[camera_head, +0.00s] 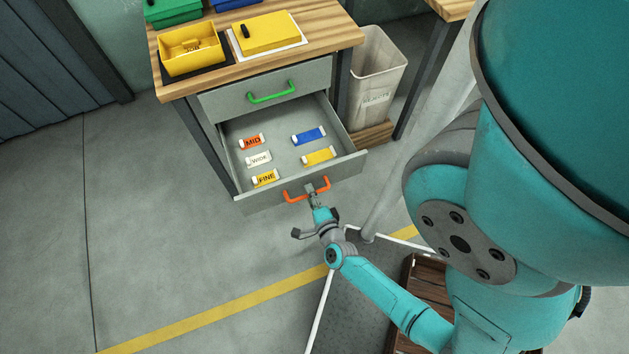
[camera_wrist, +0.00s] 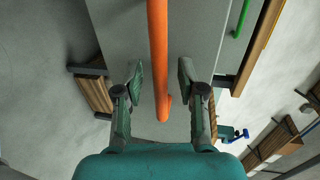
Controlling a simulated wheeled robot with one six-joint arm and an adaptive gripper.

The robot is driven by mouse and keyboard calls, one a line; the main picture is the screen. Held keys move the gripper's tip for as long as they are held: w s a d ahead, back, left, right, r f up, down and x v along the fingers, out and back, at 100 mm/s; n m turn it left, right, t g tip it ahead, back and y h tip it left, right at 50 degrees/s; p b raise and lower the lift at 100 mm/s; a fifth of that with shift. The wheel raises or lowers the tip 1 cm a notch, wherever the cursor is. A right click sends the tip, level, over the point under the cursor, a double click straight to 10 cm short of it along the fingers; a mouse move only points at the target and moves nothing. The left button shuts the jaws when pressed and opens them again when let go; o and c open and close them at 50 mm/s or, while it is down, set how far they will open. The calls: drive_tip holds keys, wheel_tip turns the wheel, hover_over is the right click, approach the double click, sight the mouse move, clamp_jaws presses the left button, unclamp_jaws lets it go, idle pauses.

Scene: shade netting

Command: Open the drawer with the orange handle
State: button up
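The drawer (camera_head: 345,163) with the orange handle (camera_head: 307,190) is pulled well out of the wooden-topped cabinet, and its inside shows. My gripper (camera_head: 314,189) is at the handle, in front of the drawer face. In the wrist view the orange handle (camera_wrist: 158,60) runs between my two fingers (camera_wrist: 161,78). The fingers are spread, with a gap on each side of the handle. The grey drawer front (camera_wrist: 195,35) lies behind it. How deep the handle sits between the fingertips is hard to tell.
The drawer holds several labelled pieces, including an orange one (camera_head: 251,142) and a blue one (camera_head: 309,135). A shut drawer with a green handle (camera_head: 271,92) is above. A yellow bin (camera_head: 191,60) stands on top. A waste bin (camera_head: 372,80) stands right. Floor at left is clear.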

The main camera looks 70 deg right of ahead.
drive_tip(key=v, duration=0.7)
idle(0.5)
drive_tip(key=shift+s, duration=0.1)
drive_tip(key=shift+r, duration=0.1)
idle(0.6)
